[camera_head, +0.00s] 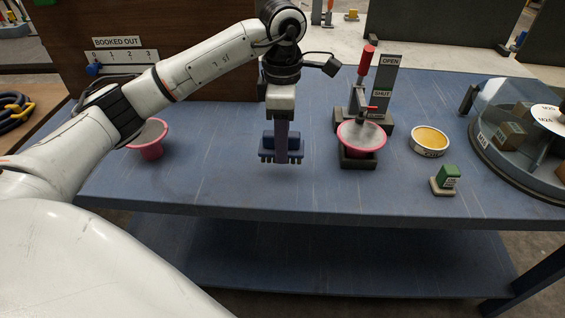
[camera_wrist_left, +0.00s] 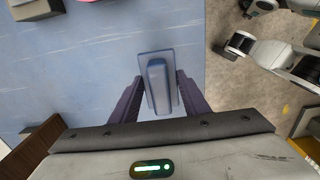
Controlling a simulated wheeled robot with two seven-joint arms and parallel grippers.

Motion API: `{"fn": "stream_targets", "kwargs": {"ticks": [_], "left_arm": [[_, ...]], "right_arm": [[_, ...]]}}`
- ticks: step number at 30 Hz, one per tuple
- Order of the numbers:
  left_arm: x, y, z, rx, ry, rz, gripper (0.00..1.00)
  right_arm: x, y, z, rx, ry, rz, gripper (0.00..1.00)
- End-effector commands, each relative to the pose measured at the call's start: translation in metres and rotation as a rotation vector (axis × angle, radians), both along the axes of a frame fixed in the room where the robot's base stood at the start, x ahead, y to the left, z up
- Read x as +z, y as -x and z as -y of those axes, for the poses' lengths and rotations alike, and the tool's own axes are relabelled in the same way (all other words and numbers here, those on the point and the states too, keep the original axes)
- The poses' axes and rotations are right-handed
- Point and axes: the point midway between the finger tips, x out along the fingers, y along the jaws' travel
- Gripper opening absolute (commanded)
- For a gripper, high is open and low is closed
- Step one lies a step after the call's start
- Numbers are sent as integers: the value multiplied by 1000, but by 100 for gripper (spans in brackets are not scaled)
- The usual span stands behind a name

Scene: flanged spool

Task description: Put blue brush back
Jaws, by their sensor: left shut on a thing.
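The blue brush (camera_head: 267,145) is at the middle of the table in the head view, with its handle up and bristles down. My left gripper (camera_head: 282,156) comes down over it from above and is shut on the brush; one purple finger covers the middle of it. In the left wrist view the brush's long raised handle (camera_wrist_left: 157,83) shows between the two purple fingers. I cannot tell whether the bristles touch the table. My right gripper is not in view.
A pink-rimmed bowl (camera_head: 376,138) sits on a dark base under a red-handled lever stand (camera_head: 366,60), right of the brush. Another pink bowl (camera_head: 148,150) stands left. A yellow-filled dish (camera_head: 429,140), green-topped block (camera_head: 446,177) and clear-covered carousel (camera_head: 520,150) stand further right. The blue table's (camera_head: 235,190) front is clear.

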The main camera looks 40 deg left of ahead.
Motion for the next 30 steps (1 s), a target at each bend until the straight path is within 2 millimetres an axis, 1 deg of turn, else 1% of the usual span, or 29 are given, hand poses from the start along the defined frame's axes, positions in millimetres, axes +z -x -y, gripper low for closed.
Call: {"fn": "stream_targets", "kwargs": {"ticks": [1,8,13,15,22,26,27,29,30], "left_arm": [[-8,1,0,-1,1,-2,21],[-27,0,0,-3,0,0,21],[-51,1,1,-5,2,-1,21],[-56,0,1,-5,1,1,21],[-57,0,1,-5,1,3,21],[-62,0,1,-5,1,3,21],[-60,0,1,-5,1,3,48],[-60,0,1,-5,1,3,59],[-60,0,1,-5,1,3,60]], "right_arm": [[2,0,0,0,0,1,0],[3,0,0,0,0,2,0],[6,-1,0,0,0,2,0],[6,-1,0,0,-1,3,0],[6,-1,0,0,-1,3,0],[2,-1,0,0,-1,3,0],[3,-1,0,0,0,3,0],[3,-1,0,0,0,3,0],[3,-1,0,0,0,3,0]]}}
